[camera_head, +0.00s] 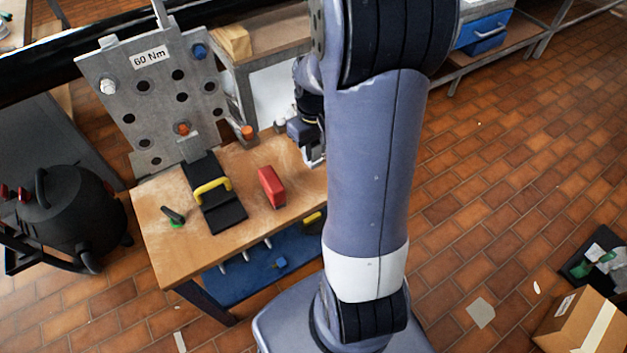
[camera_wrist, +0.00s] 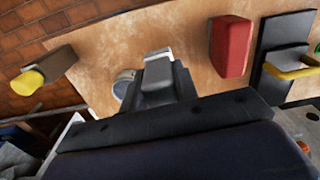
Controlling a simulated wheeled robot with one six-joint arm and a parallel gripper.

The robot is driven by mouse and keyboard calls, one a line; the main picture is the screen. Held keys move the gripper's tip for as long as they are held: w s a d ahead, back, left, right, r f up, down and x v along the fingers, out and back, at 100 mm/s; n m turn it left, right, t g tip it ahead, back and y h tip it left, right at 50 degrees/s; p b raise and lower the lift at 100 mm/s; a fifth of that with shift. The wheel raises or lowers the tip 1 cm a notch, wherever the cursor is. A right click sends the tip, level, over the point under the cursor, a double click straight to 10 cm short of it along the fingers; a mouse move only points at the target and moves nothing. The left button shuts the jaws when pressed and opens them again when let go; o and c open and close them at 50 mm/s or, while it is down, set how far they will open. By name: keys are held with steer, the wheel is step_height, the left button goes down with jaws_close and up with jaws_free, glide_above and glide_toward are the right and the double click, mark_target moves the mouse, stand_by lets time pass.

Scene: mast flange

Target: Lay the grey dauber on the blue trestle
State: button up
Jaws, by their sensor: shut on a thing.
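My gripper (camera_head: 313,154) is over the right part of the wooden workbench, partly hidden behind my arm. No blue trestle is clearly seen; a small blue thing (camera_head: 280,263) lies on the blue surface under the bench, too small to make out.
On the workbench (camera_head: 160,240) are a red block (camera_head: 271,187), a black tray with a yellow handle (camera_head: 222,212) and a green-based dark tool (camera_head: 174,216). A perforated metal plate (camera_head: 155,95) stands behind. A brown thing with a yellow end (camera_wrist: 45,75) is near the bench edge.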

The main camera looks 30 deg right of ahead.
step_height(320, 180, down, 9)
steer(key=shift+b, duration=0.4)
stand_by(0.4)
steer(key=shift+f, duration=0.2)
steer(key=o, duration=1)
steer(key=shift+c, duration=0.2)
steer(key=r, duration=0.7)
steer(key=a+r+p, duration=0.1)
steer(key=r, duration=0.2)
steer(key=shift+r, duration=0.4)
